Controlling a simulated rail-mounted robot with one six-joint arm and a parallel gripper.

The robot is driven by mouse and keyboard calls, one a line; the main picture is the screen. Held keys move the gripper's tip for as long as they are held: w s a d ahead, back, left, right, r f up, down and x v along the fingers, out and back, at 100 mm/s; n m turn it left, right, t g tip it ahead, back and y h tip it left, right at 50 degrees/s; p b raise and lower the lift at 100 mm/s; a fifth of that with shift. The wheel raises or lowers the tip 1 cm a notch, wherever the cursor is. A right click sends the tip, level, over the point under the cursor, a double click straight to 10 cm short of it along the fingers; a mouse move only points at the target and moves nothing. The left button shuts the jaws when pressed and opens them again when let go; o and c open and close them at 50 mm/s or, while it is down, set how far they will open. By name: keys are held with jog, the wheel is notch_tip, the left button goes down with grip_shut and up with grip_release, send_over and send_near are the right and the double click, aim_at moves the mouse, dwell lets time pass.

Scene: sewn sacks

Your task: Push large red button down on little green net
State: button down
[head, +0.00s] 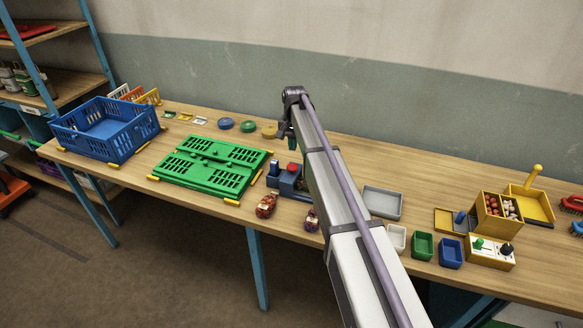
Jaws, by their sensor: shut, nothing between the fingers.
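A blue device (287,184) stands on the workbench near the middle, with a red top part (293,167) that looks like a button or knob. Two small net sacks with reddish contents lie in front of it, one at its left (266,205) and one at its right (311,220). I cannot make out green netting on them. My gripper (290,144) is shut and empty, pointing down just above and behind the blue device in the picture. Its height above the bench is hard to tell. My arm hides the bench right of the device.
A green slatted panel (212,152) lies left of the device, and a blue crate (106,129) stands at the far left. Round discs (248,126) lie behind. Trays, small bins (422,246) and a yellow box (491,213) fill the right side.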

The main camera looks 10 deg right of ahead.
aim_at(292, 166)
jog(key=f+b, duration=0.5)
jog(key=f, duration=0.1)
jog(key=shift+s+a+f+b, duration=0.15)
jog(key=shift+s+f+b, duration=0.15)
jog(key=shift+b, duration=0.1)
